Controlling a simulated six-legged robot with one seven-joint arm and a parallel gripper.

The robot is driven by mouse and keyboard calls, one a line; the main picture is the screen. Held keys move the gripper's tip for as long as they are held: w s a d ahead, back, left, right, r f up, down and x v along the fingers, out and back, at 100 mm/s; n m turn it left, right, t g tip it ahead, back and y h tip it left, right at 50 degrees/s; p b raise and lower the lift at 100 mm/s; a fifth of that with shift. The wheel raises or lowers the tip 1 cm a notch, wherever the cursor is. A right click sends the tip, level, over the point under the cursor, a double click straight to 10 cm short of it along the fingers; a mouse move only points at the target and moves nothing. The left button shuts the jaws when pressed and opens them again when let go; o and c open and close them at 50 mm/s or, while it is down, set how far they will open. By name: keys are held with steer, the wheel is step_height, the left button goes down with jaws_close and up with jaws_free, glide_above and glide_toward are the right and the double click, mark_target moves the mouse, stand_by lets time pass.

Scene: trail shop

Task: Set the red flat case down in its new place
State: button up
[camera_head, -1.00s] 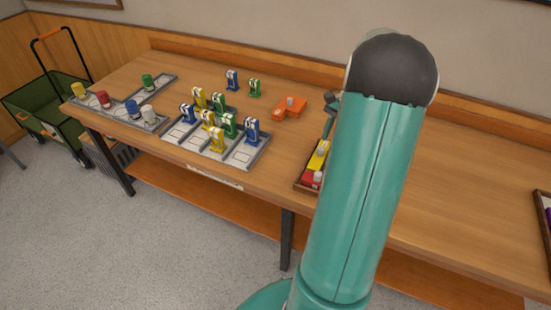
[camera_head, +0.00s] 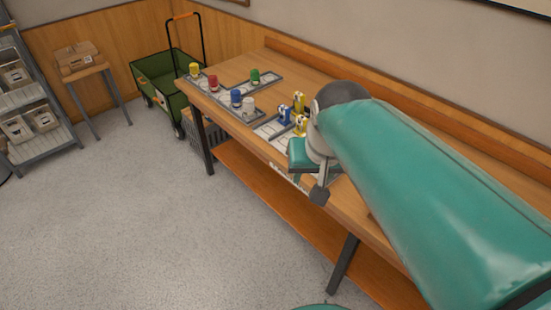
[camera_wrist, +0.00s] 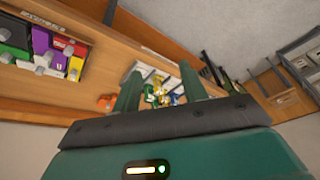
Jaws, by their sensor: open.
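My gripper (camera_wrist: 160,82) is open in the wrist view, its two green fingers apart with nothing held between them. A small red piece (camera_wrist: 80,48) shows in the tray (camera_wrist: 32,12) at the left of the wrist view, beside purple and yellow pieces; it may be the red flat case, but it is too small to be sure. The gripper is well apart from this tray. In the head view my arm covers the right part of the bench (camera_head: 300,70), and no red flat case shows there.
In the head view, coloured capped pieces (camera_head: 236,97) stand in grey trays, with blue and yellow upright pieces (camera_head: 299,101) behind my wrist. An orange piece (camera_wrist: 106,102) shows in the wrist view. A green cart (camera_head: 165,72) stands past the bench end. The floor (camera_head: 150,220) in front is clear.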

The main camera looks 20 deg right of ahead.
steer(key=s+a+n+t, duration=0.1)
steer(key=s+a+n, duration=0.2)
steer(key=a, duration=0.2)
steer(key=shift+s+f+t+y, duration=0.2)
steer(key=shift+s+t+y, duration=0.1)
steer(key=shift+s+t, duration=0.1)
steer(key=shift+a, duration=0.1)
stand_by(0.6)
